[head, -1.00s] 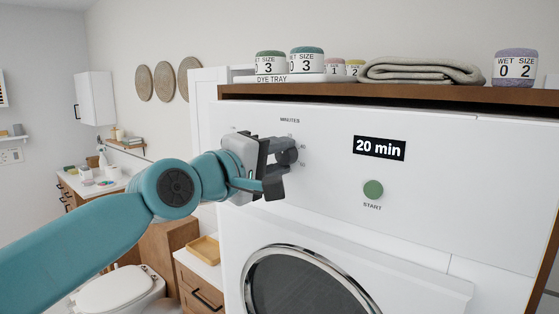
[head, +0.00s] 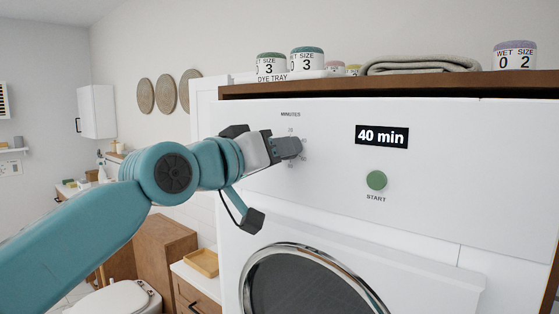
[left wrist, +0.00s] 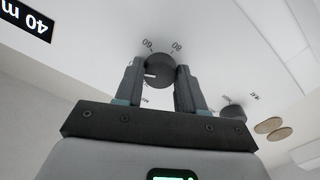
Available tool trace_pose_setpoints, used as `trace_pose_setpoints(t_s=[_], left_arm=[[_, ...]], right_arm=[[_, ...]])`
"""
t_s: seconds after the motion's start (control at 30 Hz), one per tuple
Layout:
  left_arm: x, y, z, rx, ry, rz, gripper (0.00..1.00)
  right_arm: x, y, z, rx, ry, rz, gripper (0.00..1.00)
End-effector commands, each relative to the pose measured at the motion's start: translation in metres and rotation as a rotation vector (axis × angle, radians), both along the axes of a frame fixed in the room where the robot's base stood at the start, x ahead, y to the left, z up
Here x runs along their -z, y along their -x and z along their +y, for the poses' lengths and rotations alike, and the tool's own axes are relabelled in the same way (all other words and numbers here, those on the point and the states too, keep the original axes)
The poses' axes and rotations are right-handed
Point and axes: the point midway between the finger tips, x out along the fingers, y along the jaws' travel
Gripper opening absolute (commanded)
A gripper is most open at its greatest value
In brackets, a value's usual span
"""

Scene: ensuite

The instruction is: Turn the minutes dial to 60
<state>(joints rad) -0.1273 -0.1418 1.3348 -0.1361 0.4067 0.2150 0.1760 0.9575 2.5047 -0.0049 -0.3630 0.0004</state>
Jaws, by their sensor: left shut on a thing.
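The minutes dial (left wrist: 160,66) is a dark round knob on the white machine front, with a short white mark on its face. Printed numbers, among them 60 and 80, stand around it in the left wrist view. My left gripper (left wrist: 159,75) is shut on the dial, one finger on each side. In the head view my left gripper (head: 284,149) reaches the panel below the MINUTES label and hides most of the dial. The black display (head: 382,136) reads 40 min. My right gripper is not in view.
A green START button (head: 376,181) sits below the display. A round door (head: 312,282) is lower on the machine. A wooden shelf (head: 400,88) above holds labelled yarn tubs and a folded towel (head: 422,65). The panel right of the dial is otherwise clear.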

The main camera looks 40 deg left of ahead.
Motion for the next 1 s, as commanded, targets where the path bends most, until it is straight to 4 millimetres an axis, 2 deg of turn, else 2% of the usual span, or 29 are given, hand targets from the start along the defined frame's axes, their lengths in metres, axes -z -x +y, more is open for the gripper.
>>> trace_pose_setpoints(t_s=[0.03,0.6,1.0], left_arm=[[0.004,0.000,-0.001,0.002,-0.045,0.002,0.09],[0.003,0.000,-0.001,0.004,-0.579,-0.039,0.08],[0.002,0.000,-0.001,0.005,-0.856,-0.061,0.08]], right_arm=[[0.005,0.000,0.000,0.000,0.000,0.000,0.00],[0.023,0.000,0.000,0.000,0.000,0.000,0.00],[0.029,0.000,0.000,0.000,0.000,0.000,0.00]])
